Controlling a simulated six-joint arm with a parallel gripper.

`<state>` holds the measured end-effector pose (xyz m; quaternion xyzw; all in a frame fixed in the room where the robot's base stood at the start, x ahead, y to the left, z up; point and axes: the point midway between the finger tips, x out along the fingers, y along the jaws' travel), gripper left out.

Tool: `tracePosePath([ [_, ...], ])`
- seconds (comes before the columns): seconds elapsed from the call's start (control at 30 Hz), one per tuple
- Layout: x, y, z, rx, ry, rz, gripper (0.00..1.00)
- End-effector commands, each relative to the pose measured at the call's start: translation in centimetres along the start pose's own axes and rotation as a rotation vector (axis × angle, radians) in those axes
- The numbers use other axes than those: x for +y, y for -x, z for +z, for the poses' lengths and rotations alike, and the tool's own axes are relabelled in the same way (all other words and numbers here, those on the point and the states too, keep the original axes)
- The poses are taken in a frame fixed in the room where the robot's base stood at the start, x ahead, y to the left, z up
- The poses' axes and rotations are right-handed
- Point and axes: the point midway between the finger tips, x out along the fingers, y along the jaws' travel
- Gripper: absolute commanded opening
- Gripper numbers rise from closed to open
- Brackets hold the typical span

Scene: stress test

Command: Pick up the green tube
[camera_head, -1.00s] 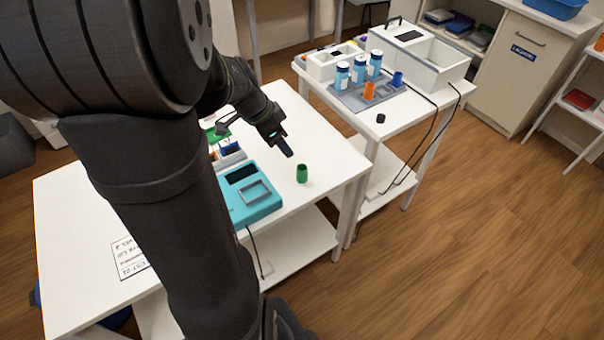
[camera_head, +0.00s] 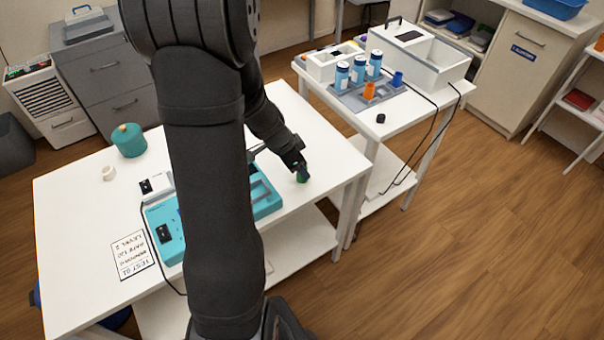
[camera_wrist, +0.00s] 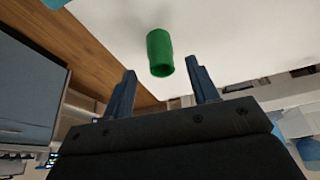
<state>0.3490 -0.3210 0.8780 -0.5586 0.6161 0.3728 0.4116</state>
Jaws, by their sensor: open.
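The green tube (camera_wrist: 159,52) stands on the white table near its right edge. In the head view only a small part of the green tube (camera_head: 302,178) shows below my gripper (camera_head: 298,172). In the wrist view my gripper (camera_wrist: 161,86) is open, with one finger to each side of the tube's line.
A teal device (camera_head: 262,196) lies on the white table (camera_head: 90,220) left of the tube, partly behind my arm. A second table (camera_head: 420,120) at the right holds a grey rack with blue-capped bottles (camera_head: 358,70) and an orange cup (camera_head: 369,91). A black cap (camera_head: 380,118) lies there.

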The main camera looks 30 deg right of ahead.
Motion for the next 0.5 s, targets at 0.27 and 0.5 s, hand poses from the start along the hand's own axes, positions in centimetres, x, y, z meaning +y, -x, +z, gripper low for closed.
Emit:
tracePosePath([
  [0.27, -0.1, -3.6, -0.3, -0.001, 0.001, 0.003, 0.54],
  [0.5, -0.2, -4.7, -0.3, 0.000, 0.001, 0.000, 0.54],
])
